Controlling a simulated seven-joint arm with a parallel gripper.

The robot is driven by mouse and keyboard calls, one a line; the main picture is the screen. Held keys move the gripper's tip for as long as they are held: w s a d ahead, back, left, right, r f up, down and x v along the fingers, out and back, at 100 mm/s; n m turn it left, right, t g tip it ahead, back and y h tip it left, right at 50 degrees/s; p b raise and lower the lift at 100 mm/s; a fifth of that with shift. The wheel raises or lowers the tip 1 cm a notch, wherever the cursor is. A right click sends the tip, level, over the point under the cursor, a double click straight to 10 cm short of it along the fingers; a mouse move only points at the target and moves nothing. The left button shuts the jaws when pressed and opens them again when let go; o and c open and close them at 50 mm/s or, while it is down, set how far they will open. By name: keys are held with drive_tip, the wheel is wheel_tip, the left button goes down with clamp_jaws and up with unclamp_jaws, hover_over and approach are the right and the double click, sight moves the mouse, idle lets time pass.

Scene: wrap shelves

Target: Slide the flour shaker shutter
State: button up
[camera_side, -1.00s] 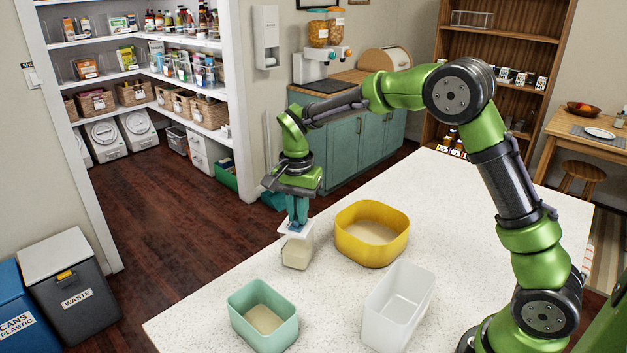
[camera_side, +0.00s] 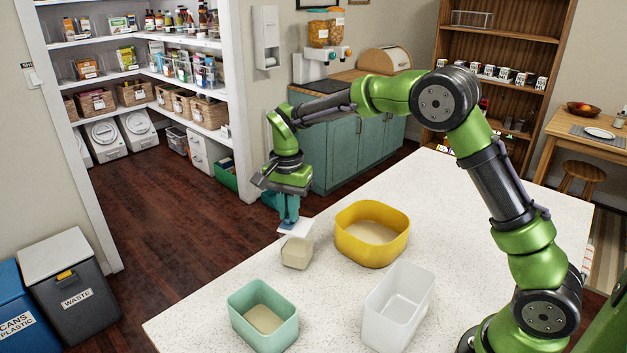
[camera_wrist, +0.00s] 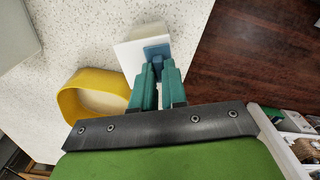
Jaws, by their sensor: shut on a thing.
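The flour shaker (camera_side: 297,254) is a pale beige block-shaped container with a white top plate (camera_side: 298,230). It stands near the far left edge of the speckled counter. In the wrist view the white plate (camera_wrist: 133,50) carries a blue shutter tab (camera_wrist: 157,52). My gripper (camera_side: 287,222) reaches down to the left part of the plate. In the wrist view its teal fingers (camera_wrist: 157,68) are shut on the blue tab. The fingers and plate hide most of the shaker body there, and the shutter opening cannot be made out.
A yellow tub (camera_side: 401,245) stands right of the shaker. A mint-green bin (camera_side: 240,318) and an empty white bin (camera_side: 410,330) stand nearer on the counter (camera_side: 480,215). The dark wood floor (camera_side: 170,260) lies beyond the counter's left edge.

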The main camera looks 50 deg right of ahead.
drive_tip(key=o, duration=0.4)
drive_tip(key=shift+o, duration=0.2)
drive_tip(key=shift+r, duration=3.5)
